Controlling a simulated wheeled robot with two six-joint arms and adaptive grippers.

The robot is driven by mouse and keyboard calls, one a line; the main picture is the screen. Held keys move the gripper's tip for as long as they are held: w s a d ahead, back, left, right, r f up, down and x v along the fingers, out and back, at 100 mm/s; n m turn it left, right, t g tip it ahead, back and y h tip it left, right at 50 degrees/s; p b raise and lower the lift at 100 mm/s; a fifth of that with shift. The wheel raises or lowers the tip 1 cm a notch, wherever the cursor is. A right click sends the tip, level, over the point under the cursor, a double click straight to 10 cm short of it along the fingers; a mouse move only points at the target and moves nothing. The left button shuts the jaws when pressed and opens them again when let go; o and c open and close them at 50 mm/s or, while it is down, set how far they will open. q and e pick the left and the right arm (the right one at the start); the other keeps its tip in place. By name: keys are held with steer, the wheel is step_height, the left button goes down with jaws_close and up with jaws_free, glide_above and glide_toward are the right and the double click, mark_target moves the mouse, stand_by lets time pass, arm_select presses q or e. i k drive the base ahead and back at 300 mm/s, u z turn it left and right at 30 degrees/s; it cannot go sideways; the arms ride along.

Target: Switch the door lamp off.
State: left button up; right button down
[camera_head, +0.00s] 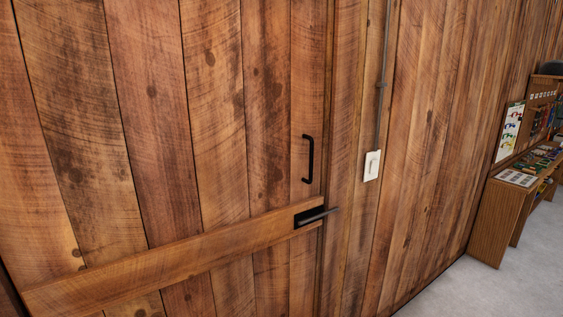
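A white light switch (372,165) is mounted on the plank wall, just right of the door frame. A grey conduit (381,85) runs up the wall from it. The switch's rocker is too small to tell its position. The wooden plank door (160,120) fills the left side and looks shut. It has a black pull handle (308,159) and a dark lever latch (316,216) below that. The lamp itself is not in view. Neither of my grippers is in view.
A wooden desk (490,225) with papers and small items stands against the wall at the right. A poster (510,131) hangs above it. The pale grey floor (480,285) in front of the wall is clear at lower right.

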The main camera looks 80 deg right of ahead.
mark_target(374, 164)
steer(key=z, duration=1.95)
steer(key=i, duration=0.75)
steer(key=z, duration=2.3)
steer(key=i, duration=1.25)
steer(key=u, duration=0.6)
